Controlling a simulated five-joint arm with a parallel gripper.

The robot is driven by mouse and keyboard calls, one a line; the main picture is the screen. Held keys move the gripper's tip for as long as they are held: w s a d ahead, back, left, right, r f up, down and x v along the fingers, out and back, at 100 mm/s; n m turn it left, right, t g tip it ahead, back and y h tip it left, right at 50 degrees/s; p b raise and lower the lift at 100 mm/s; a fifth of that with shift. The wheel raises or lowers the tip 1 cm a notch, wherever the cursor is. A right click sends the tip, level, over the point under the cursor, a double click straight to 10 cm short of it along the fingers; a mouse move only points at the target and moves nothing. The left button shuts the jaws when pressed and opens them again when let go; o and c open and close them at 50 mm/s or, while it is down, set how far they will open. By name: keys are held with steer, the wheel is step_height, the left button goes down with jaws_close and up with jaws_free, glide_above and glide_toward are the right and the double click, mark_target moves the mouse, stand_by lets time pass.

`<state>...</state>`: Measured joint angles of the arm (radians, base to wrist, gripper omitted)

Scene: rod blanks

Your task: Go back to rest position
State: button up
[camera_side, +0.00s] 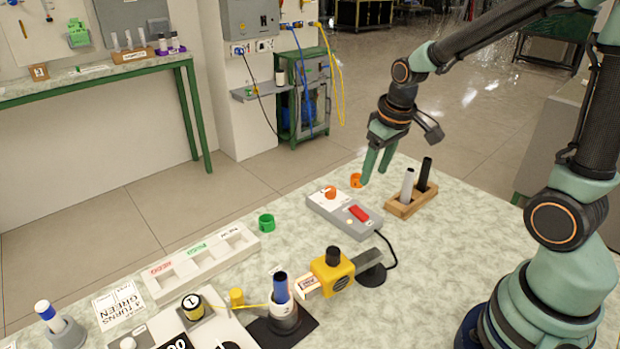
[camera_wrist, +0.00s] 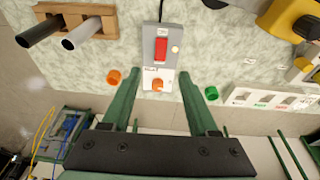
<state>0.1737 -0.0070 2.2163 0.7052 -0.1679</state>
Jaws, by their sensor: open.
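My gripper (camera_side: 376,170) hangs above the far edge of the table, fingers pointing down. In the wrist view my gripper (camera_wrist: 158,82) has its two green fingers wide apart with nothing between them that it touches.
A wooden rack (camera_side: 411,203) holds a grey rod and a black rod upright. A green ring (camera_side: 266,222) lies near the white sorting tray (camera_side: 202,262). A yellow device (camera_side: 333,271) and a blue-topped rod in a holder (camera_side: 283,310) stand nearer the front.

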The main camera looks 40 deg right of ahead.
steer(key=s+a+r+t, duration=0.3)
steer(key=s+a+r, duration=0.3)
steer(key=r, duration=0.3)
steer(key=shift+s+a+r, duration=0.2)
steer(key=shift+s+r, duration=0.2)
steer(key=shift+s, duration=0.45)
